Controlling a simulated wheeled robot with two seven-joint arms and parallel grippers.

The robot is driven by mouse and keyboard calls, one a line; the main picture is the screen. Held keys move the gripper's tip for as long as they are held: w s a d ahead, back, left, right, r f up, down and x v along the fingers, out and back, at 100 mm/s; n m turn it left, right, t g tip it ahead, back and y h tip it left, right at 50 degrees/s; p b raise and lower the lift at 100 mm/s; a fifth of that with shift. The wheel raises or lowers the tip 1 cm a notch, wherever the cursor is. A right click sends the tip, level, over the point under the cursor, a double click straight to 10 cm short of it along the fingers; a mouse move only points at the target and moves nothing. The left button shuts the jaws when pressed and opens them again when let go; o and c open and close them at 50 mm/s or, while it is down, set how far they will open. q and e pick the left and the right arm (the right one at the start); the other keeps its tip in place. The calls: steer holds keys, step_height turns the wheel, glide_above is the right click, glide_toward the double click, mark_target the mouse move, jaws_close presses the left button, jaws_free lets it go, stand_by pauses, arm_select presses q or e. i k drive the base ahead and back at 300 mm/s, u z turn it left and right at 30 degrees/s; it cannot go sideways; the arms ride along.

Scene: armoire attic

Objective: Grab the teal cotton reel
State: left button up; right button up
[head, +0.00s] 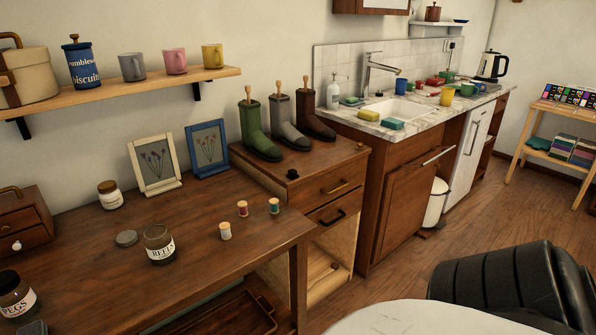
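The teal cotton reel (274,206) stands upright on the wooden table (190,262), near its right end. A red cotton reel (242,208) stands just left of it, with a small gap between them. A cream cotton reel (225,231) stands nearer the front edge, left of both. Nothing covers the teal reel. Neither of my grippers is in view.
A glass jar labelled REELS (159,245) and a grey lid (127,238) are left of the reels. Two picture frames stand behind. A drawer cabinet (335,182) with boots on top adjoins the table's right end. A black padded form (505,280) is at lower right.

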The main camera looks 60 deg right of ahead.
mark_target(274, 202)
steer(key=z, duration=1.3)
